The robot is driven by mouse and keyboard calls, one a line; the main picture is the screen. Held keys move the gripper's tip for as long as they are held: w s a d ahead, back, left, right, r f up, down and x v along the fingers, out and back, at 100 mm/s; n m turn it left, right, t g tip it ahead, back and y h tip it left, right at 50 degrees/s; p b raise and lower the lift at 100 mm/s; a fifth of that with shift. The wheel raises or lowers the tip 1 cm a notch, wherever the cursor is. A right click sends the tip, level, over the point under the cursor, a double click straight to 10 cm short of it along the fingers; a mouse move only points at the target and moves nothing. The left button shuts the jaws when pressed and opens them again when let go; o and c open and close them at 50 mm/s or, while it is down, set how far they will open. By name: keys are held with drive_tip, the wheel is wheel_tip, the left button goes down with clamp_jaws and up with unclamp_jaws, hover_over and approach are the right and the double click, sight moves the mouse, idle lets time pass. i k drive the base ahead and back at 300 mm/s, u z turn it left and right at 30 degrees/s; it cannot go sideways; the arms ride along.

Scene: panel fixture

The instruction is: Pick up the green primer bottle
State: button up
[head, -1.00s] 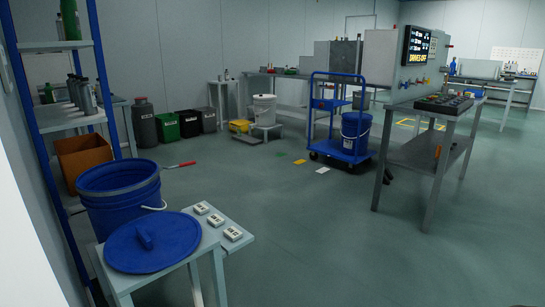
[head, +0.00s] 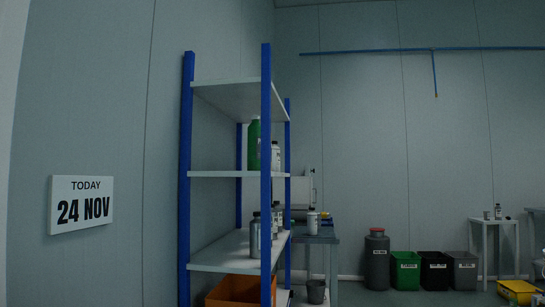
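A green bottle (head: 254,146) stands upright on the middle shelf board of the blue-posted shelf unit (head: 267,200). It is partly hidden behind a front post, and no label can be read from here. A white bottle (head: 276,157) stands close beside it on the same board. My gripper is not in view.
Grey and white bottles (head: 255,238) stand on the lower board, above an orange box (head: 235,291). Behind are a table (head: 322,239), a dark bin (head: 316,291), a grey drum (head: 377,260) and a green bin (head: 405,270). A date sign (head: 82,204) hangs left.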

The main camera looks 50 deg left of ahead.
sight(254, 144)
drive_tip(key=u, duration=0.45)
drive_tip(key=i, duration=2.05)
drive_tip(key=u, duration=1.95)
drive_tip(key=i, duration=1)
drive_tip(key=u, duration=1.1)
drive_tip(key=i, duration=0.2)
drive_tip(key=u, duration=0.1)
